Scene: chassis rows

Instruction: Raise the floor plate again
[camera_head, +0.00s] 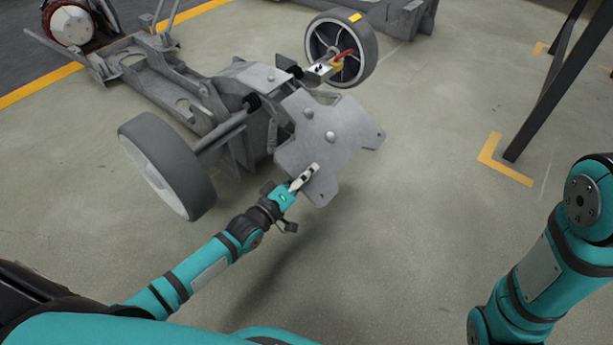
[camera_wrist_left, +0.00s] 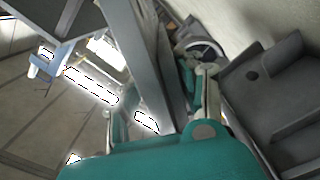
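The floor plate (camera_head: 345,128) is a flat grey metal sheet with bolt heads and cut corners. In the head view it sticks out from the near end of the grey chassis (camera_head: 225,100), above the floor. My left gripper (camera_head: 304,178) is at the plate's near edge, and one pale finger overlaps its surface. In the left wrist view my left gripper (camera_wrist_left: 160,108) has its fingers apart, with a grey metal edge (camera_wrist_left: 148,70) running between them. Contact on both sides is not clear. My right gripper is outside both views; only my right arm shows.
A dark slanted post (camera_head: 550,90) stands at the right. Open floor (camera_head: 430,200) lies right of the plate.

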